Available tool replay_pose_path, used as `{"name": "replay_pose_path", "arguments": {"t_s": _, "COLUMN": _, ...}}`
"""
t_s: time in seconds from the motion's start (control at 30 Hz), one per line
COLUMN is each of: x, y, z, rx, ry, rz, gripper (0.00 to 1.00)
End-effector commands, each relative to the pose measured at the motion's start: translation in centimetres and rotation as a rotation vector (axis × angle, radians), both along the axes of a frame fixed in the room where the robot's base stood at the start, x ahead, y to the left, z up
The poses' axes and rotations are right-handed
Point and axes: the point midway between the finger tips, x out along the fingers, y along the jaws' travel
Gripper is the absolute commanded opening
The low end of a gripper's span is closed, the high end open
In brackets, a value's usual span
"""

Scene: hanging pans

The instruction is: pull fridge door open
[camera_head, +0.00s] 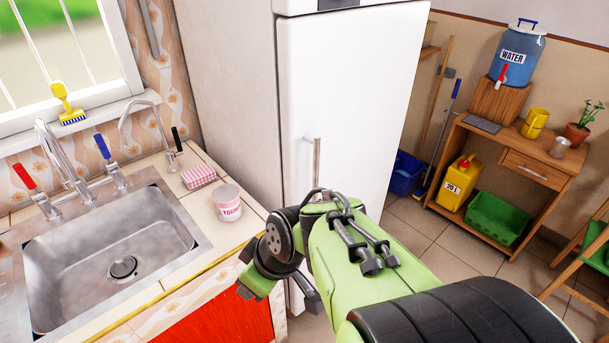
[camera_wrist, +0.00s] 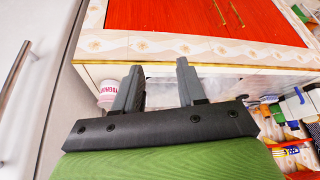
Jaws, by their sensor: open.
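The white fridge door (camera_head: 350,80) stands upright in the middle of the head view and looks shut against the fridge body. Its vertical metal handle (camera_head: 317,160) is near the door's left edge; my arm hides the handle's lower part. In the wrist view the handle (camera_wrist: 15,75) lies at the far left, on the pale door (camera_wrist: 45,35). My gripper (camera_wrist: 158,72) is open, with nothing between its two dark fingers. It is apart from the handle, to its right in the wrist view. In the head view my arm mostly hides the gripper.
A counter with a metal sink (camera_head: 110,250) and a pink-white tub (camera_head: 228,203) is left of the fridge. Its red cabinet front (camera_wrist: 200,20) shows in the wrist view. A wooden table (camera_head: 510,150) stands right; tiled floor (camera_head: 420,240) lies between.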

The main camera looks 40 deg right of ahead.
Motion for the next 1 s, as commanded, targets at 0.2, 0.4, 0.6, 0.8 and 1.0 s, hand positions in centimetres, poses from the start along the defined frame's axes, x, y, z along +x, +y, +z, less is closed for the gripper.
{"name": "replay_pose_path", "arguments": {"t_s": 0.2, "x": 5.4, "y": -6.5, "z": -5.3, "rx": 0.247, "ry": -0.344, "rz": 0.011, "gripper": 0.40}}
{"name": "replay_pose_path", "arguments": {"t_s": 0.4, "x": 5.4, "y": -18.9, "z": -3.1, "rx": 0.222, "ry": -0.882, "rz": -0.265, "gripper": 0.40}}
{"name": "replay_pose_path", "arguments": {"t_s": 0.6, "x": 1.8, "y": -26.1, "z": -1.3, "rx": 0.102, "ry": -1.115, "rz": -0.470, "gripper": 0.40}}
{"name": "replay_pose_path", "arguments": {"t_s": 0.8, "x": 3.5, "y": -26.7, "z": -0.6, "rx": 0.098, "ry": -1.126, "rz": -0.475, "gripper": 0.40}}
{"name": "replay_pose_path", "arguments": {"t_s": 1.0, "x": 8.2, "y": -27.4, "z": -0.8, "rx": 0.094, "ry": -1.125, "rz": -0.470, "gripper": 0.40}}
